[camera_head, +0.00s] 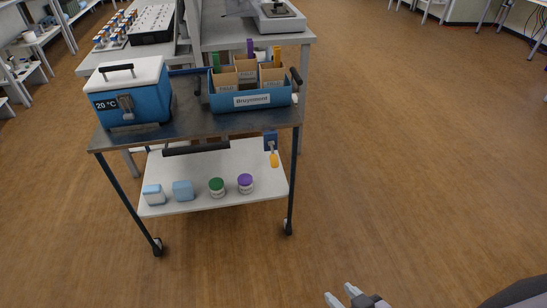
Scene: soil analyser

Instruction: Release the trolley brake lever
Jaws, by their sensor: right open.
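The trolley (180,135) stands ahead with its dark top and white lower shelf. A lever with an orange-yellow end (274,159) hangs down below a blue bracket (270,141) at the trolley's right front, under the top; it looks like the brake lever. My right gripper (342,294) is at the bottom edge, open and empty, its two pale fingertips apart. It is well in front of the trolley, to the right of and below the lever, touching nothing. My left gripper is not in view.
A blue cool box (130,97) and a blue crate (250,99) with paper bags stand on the trolley top. Several small containers sit on the lower shelf (235,165). Benches stand behind. The floor (410,150) to the right is clear.

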